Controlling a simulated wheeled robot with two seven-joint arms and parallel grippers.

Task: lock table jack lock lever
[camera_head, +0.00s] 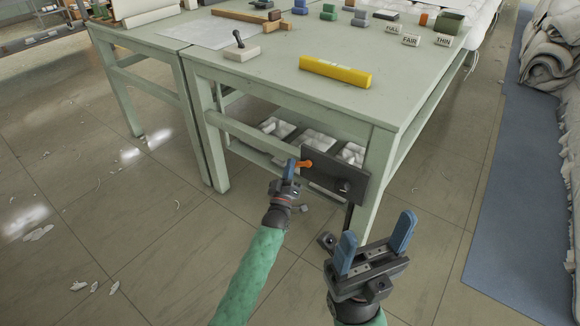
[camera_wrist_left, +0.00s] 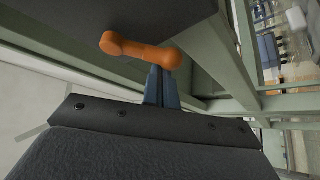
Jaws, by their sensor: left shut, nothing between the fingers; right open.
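The orange lock lever (camera_head: 305,164) sticks out from the dark jack plate (camera_head: 332,180) on the front of the green table (camera_head: 270,98). In the left wrist view the lever (camera_wrist_left: 140,50) lies roughly sideways below the dark plate (camera_wrist_left: 95,20). My left gripper (camera_head: 291,168) is shut and empty, with its blue fingertips close beside the lever's left end in the head view. In the left wrist view its fingers (camera_wrist_left: 160,85) reach up to the lever's right end; whether they touch cannot be told. My right gripper (camera_head: 376,242) is open and empty, in front of the table's right leg.
A yellow bar (camera_head: 335,72), a beige block with a dark knob (camera_head: 239,50) and small labelled blocks (camera_head: 410,40) stand on the tabletop. White bundles (camera_head: 315,143) lie beneath it. A blue mat (camera_head: 520,190) and stacked duvets (camera_head: 548,60) are at the right.

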